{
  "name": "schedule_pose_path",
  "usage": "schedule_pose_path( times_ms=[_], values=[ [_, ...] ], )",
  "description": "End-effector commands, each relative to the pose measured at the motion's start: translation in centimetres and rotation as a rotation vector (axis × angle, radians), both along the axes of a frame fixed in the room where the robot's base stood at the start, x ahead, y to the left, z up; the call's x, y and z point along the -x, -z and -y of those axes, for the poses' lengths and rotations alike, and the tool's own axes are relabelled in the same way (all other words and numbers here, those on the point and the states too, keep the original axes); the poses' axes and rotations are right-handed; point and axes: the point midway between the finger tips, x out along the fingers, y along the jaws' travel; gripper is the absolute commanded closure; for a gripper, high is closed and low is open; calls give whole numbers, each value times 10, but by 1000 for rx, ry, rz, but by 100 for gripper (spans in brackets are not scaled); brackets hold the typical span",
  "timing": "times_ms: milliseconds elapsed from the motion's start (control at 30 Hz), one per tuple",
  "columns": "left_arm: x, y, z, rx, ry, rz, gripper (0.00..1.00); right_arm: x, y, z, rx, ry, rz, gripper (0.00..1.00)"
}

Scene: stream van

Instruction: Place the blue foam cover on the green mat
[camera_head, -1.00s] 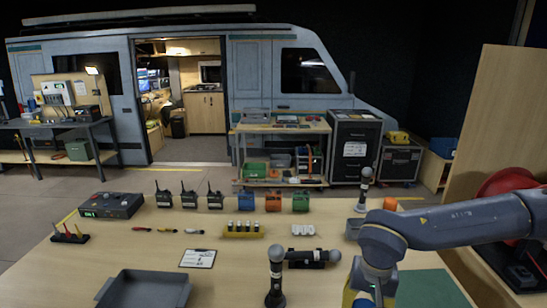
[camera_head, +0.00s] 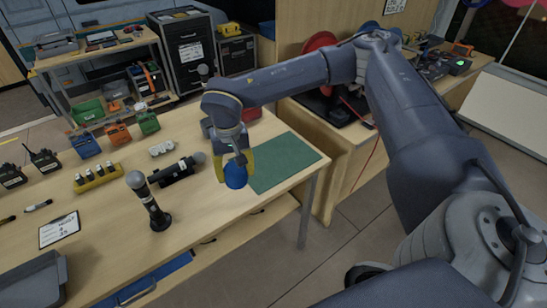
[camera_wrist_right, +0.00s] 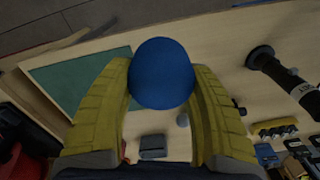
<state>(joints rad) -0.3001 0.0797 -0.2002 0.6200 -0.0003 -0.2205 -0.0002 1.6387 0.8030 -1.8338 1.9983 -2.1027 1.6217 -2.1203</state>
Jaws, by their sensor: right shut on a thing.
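The blue foam cover (camera_head: 235,175) is a round blue piece held between the yellow fingers of my right gripper (camera_head: 236,168). It also shows large between the fingers in the right wrist view (camera_wrist_right: 161,73). The gripper points down, with the cover beside the left edge of the green mat (camera_head: 285,162) in the head view. The green mat lies flat and bare near the right end of the table. It shows at the left in the right wrist view (camera_wrist_right: 75,85). My left gripper is not in view.
A microphone on a stand (camera_head: 150,203) and another microphone lying in a black cradle (camera_head: 178,170) are left of the gripper. A yellow battery holder (camera_head: 97,178) and a clipboard (camera_head: 59,230) are farther left. The table's front edge is close to the gripper.

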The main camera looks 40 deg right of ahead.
Motion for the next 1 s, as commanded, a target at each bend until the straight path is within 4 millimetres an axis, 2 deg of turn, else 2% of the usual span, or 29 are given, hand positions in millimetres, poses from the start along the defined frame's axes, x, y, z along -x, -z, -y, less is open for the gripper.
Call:
schedule_pose_path(
  times_ms=[33, 100, 200, 400, 500, 633, 767, 867, 1000],
  values=[
    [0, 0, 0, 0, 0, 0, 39, -18, -3, 17, -1, 90, -1, 81],
    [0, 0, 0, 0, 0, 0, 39, -39, -9, 40, -2, 210, -1, 81],
    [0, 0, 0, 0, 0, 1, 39, -62, -20, 75, -2, 379, -2, 81],
    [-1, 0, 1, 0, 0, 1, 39, -88, -40, 138, 0, 676, -1, 81],
    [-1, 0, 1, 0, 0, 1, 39, -94, -51, 161, -1, 795, -1, 81],
    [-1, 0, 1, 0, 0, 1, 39, -96, -61, 181, 0, 922, -1, 81],
    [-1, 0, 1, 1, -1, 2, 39, -90, -57, 185, 3, 972, -2, 81],
    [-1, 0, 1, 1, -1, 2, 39, -88, -45, 184, 4, 982, -4, 81],
    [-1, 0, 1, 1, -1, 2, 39, -87, -16, 184, 6, 985, -4, 81]
  ],
)
